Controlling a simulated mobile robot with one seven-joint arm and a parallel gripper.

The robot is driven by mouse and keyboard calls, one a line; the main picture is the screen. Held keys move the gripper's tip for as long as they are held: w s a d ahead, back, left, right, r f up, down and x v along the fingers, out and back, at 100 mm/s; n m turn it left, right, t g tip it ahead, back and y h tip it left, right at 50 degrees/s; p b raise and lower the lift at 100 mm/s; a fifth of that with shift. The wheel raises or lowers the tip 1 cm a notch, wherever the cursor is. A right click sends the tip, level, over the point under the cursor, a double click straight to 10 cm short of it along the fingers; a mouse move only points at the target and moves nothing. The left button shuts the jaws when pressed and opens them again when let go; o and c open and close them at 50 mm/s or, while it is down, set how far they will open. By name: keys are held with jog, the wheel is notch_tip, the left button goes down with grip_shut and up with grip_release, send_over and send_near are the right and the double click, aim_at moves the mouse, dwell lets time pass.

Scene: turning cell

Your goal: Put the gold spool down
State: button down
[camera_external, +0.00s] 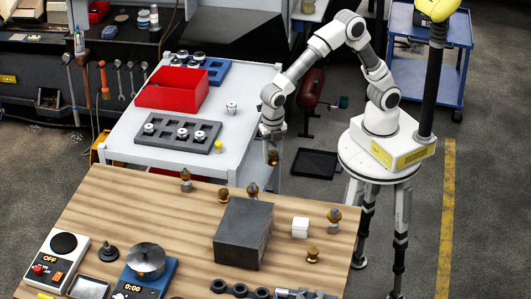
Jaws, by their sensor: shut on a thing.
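My gripper (273,147) points down beside the right edge of the grey cart, beyond the far edge of the wooden table. It is shut on a small gold spool (273,158), held in the air below the fingers. The fingers are small in this view. Other gold pieces stand on the wooden table: a plain one (224,195) near the far edge and another (312,254) at the right. Several more have grey tops, such as one (186,181) at the far left edge and one (334,216) at the right.
The grey cart (135,150) holds a red bin (165,93), a grey tray (165,137) with silver pieces and a blue tray (216,70). The table's left middle is clear.

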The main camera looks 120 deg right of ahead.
jog(key=w+a+r+n+p, duration=0.1)
jog(key=w+r+p, duration=0.3)
jog(key=w, duration=0.4)
jog(key=w+a+r+n+p, duration=0.1)
jog(key=w+r+p, duration=0.35)
jog(key=w, duration=0.45)
jog(key=p, duration=0.3)
send_over(238, 215)
notch_tip(238, 215, down, 7)
jog(key=shift+d+r, duration=0.1)
jog(key=shift+r, duration=0.05)
notch_tip(238, 215, down, 3)
jog(key=shift+f+p, duration=0.2)
jog(key=shift+p, duration=0.1)
jog(key=shift+f, duration=0.35)
jog(key=shift+f, duration=0.25)
jog(key=shift+c, duration=2.1)
grip_release()
jog(key=shift+r, duration=0.1)
